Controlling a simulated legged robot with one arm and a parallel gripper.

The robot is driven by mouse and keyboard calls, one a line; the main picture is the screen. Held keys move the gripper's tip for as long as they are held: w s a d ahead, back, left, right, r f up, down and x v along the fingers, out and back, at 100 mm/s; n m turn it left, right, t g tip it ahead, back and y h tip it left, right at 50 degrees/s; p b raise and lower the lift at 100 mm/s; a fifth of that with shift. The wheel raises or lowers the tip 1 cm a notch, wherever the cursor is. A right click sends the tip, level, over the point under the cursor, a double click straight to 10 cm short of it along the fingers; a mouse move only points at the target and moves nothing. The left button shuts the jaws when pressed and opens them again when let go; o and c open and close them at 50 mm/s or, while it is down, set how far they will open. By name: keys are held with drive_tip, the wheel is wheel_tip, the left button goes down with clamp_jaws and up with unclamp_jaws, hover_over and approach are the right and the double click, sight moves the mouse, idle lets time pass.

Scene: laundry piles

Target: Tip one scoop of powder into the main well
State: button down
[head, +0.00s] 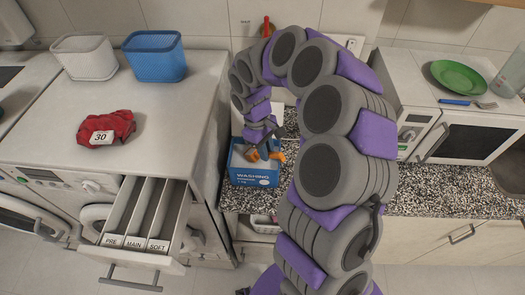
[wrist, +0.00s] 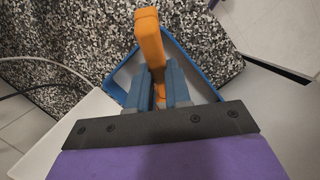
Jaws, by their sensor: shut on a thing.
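My gripper (head: 266,150) is at the blue washing powder box (head: 254,179) on the speckled counter. In the wrist view, its two blue-grey fingers (wrist: 158,88) are shut on the orange scoop (wrist: 150,40) by its handle. The box's blue rim (wrist: 190,62) shows around the fingers there. The scoop's bowl and any powder in it are hidden. The washer's detergent drawer is pulled out at lower left, with wells labelled PRE, MAIN and SOFT. The main well (head: 147,208) is the middle one; I cannot see powder in it.
A red cloth (head: 106,128) with a "30" tag, a white basket (head: 84,57) and a blue basket (head: 155,57) are on the washer top (head: 60,175). The washer's side stands between box and drawer. A green plate (head: 458,77) and fork lie on the microwave at right.

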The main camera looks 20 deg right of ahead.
drive_tip(key=shift+s+d+r+t+y+b, duration=0.75)
drive_tip(key=shift+s+t+b, duration=0.1)
drive_tip(key=shift+t+b, duration=0.2)
drive_tip(key=shift+s+d+r+t+y+b, duration=0.15)
drive_tip(key=shift+s+r+t+y+b, duration=0.1)
drive_tip(key=shift+r+t+y+b, duration=0.45)
drive_tip(key=shift+s+d+r+t+y+b, duration=0.15)
drive_tip(key=shift+s+r+t+y+b, duration=0.15)
drive_tip(key=shift+r+t+b, duration=0.55)
